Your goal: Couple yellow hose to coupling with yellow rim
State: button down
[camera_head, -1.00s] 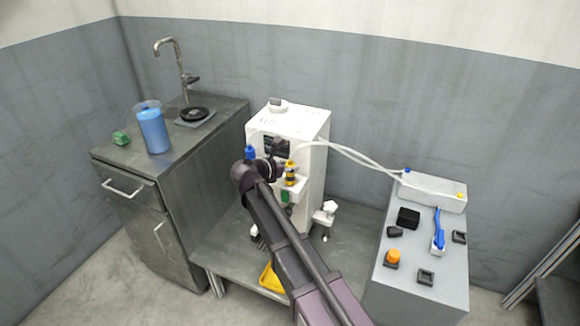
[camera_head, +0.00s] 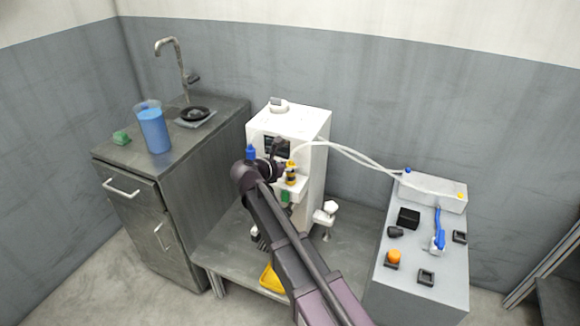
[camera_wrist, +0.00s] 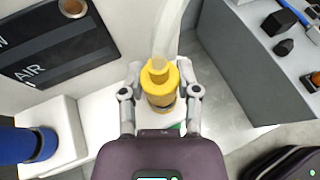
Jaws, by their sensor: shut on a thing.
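My gripper (camera_wrist: 160,78) is shut on the yellow end fitting of the yellow hose (camera_wrist: 160,94), with one finger on each side. A pale translucent hose (camera_wrist: 166,32) runs up from the fitting. In the head view the yellow fitting (camera_head: 291,178) shows at the front of the white machine (camera_head: 311,150), beside my gripper (camera_head: 283,163). A round socket with a brownish face (camera_wrist: 72,7) is on the machine beside the black "AIR" panel (camera_wrist: 55,50). I cannot make out a yellow rim on any coupling; what lies under the held fitting is hidden.
A blue fitting (camera_wrist: 28,145) stands on the machine's ledge at left. Pale hoses (camera_head: 350,153) run to a white box (camera_head: 433,190) on the grey control table (camera_head: 450,282) at right. A yellow tray (camera_head: 270,279) lies below, and a sink cabinet (camera_head: 165,215) stands left.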

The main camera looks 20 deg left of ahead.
jog(key=shift+f+b, duration=0.65)
jog(key=c, duration=0.6)
grip_release()
jog(key=shift+r, duration=0.1)
jog(key=shift+p+v, duration=2.15)
jog(key=shift+v, duration=3.3)
jog(key=shift+d, duration=0.1)
